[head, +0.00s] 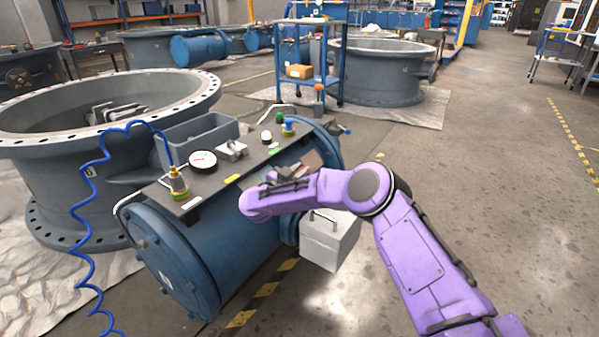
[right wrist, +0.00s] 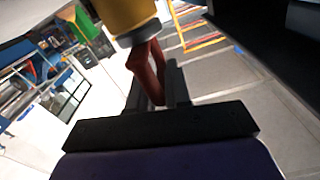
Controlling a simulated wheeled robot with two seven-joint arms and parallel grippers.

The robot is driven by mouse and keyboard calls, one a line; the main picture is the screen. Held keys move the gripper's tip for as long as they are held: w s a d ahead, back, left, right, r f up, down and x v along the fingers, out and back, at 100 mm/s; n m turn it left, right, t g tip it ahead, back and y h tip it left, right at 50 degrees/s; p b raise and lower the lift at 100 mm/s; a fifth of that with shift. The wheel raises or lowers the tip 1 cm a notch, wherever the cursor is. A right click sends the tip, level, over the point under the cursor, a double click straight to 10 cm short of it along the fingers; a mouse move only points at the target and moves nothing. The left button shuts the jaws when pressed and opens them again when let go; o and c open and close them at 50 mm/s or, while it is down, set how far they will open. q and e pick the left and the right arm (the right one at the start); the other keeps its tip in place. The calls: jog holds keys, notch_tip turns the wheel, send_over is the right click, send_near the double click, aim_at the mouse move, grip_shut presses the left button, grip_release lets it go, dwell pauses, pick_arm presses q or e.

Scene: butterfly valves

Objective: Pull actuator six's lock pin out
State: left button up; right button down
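My right arm reaches in from the right in the head view. Its dark gripper (head: 284,186) is at the near right edge of the grey panel (head: 215,175) on the blue actuator (head: 225,255). In the right wrist view the two fingers (right wrist: 160,95) stand close together with a red loop-shaped piece (right wrist: 157,75) filling the gap. The red piece hangs against a yellow cylinder (right wrist: 128,15) with a grey band. I take the red piece for the lock pin's pull. The actuator's number is not readable. My left gripper is not in view.
The panel carries a gauge (head: 203,161), a brass fitting with a coiled blue hose (head: 179,185), and green and blue knobs (head: 288,128). A white box (head: 328,240) stands on the floor beside the actuator. A large grey valve ring (head: 50,215) is at left.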

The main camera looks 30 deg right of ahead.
aim_at(299, 170)
notch_tip(299, 170, up, 5)
jog(key=p, duration=0.4)
jog(key=shift+w+a+f+p, duration=0.1)
jog(key=shift+p, duration=0.25)
jog(key=shift+f, duration=0.2)
jog(key=c, duration=1.1)
grip_release()
jog(key=shift+w, duration=0.1)
jog(key=shift+c, duration=0.2)
jog(key=shift+a, duration=0.15)
jog(key=shift+d, duration=0.2)
jog(key=p+v, duration=0.2)
jog(key=v, duration=0.8)
jog(key=shift+s+a, duration=0.2)
jog(key=shift+a, duration=0.05)
jog(key=shift+f, duration=0.1)
